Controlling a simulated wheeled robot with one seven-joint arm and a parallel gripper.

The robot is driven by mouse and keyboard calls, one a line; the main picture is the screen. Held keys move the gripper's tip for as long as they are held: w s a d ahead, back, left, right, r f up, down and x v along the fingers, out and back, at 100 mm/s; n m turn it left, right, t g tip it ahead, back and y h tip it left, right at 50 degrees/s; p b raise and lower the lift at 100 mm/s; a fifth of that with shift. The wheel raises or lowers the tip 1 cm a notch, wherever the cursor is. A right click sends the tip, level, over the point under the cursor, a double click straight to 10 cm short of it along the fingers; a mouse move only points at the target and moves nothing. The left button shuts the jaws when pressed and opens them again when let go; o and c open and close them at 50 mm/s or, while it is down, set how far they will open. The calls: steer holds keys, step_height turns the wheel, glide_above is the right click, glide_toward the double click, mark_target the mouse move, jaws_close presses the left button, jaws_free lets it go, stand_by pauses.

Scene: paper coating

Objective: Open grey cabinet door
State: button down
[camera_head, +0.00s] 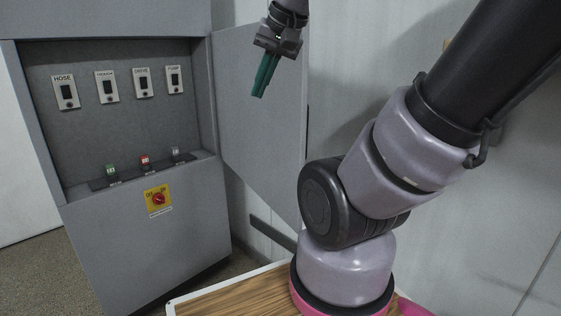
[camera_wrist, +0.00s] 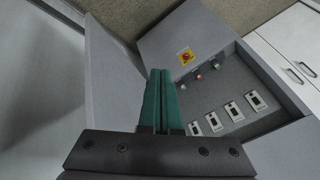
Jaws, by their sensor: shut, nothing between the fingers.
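The grey cabinet (camera_head: 150,245) stands at the left in the head view, and its door (camera_head: 255,110) is swung open to the right. The open recess shows a panel with several labelled switches (camera_head: 109,87). My gripper (camera_head: 260,90) has green fingers, shut and empty, in front of the door's upper part and apart from the cabinet's switches. In the wrist view the green fingers (camera_wrist: 162,80) are together, with the door (camera_wrist: 112,75) to their left and the cabinet's front (camera_wrist: 165,40) beyond. I cannot tell whether the fingers touch the door.
A ledge in the cabinet holds small coloured buttons (camera_head: 144,161). A red rotary switch on a yellow plate (camera_head: 158,199) sits below. A wood-topped surface (camera_head: 235,297) lies at the bottom. A white wall (camera_head: 350,70) stands behind the door. White cabinets (camera_wrist: 290,45) show in the wrist view.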

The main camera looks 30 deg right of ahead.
steer(key=t, duration=0.1)
steer(key=n+g+h, duration=0.6)
steer(key=n+h, duration=1.4)
steer(key=n, duration=0.4)
glide_toward(291, 159)
steer(key=d, duration=0.6)
steer(key=shift+d, duration=0.35)
